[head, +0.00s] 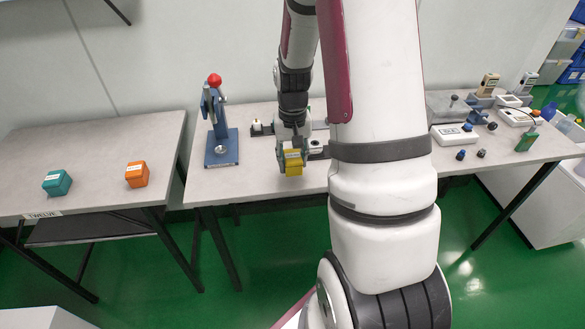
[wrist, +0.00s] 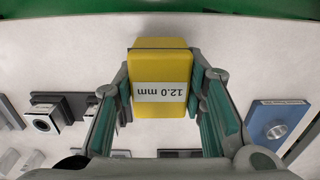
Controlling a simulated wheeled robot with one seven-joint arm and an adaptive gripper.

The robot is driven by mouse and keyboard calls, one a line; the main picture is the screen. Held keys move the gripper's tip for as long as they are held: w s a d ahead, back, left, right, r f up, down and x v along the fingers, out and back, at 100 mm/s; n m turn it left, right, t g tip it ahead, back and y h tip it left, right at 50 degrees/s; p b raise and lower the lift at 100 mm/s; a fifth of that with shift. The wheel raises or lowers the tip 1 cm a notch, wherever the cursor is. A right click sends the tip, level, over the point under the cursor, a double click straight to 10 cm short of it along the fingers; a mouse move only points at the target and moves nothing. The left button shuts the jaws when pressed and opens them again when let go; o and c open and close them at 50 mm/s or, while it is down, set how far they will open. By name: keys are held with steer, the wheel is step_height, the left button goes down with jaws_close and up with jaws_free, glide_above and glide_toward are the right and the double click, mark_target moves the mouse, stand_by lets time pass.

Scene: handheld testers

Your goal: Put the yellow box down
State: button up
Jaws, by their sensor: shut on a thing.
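The yellow box (head: 293,163) is held in my gripper (head: 292,155) over the front part of the middle table (head: 258,183). In the wrist view the yellow box (wrist: 160,65) shows a white label reading "12.0 mm", upside down. The teal finger pads of my gripper (wrist: 160,100) press on its left and right sides. In the wrist view the pale table top lies beyond the box. I cannot tell whether the underside of the box touches the table.
A blue press with a red knob (head: 215,120) stands left of the box. Dark fixtures (head: 262,129) lie behind it. The left table (head: 95,150) bears a teal box (head: 57,183) and an orange box (head: 137,174). Testers (head: 453,134) stand at the right. Bare table surrounds the box's front and left.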

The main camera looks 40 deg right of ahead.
mark_target(293, 169)
steer(key=shift+f, duration=1.65)
steer(key=shift+f, duration=0.1)
steer(key=o, duration=1.2)
steer(key=shift+b, duration=0.3)
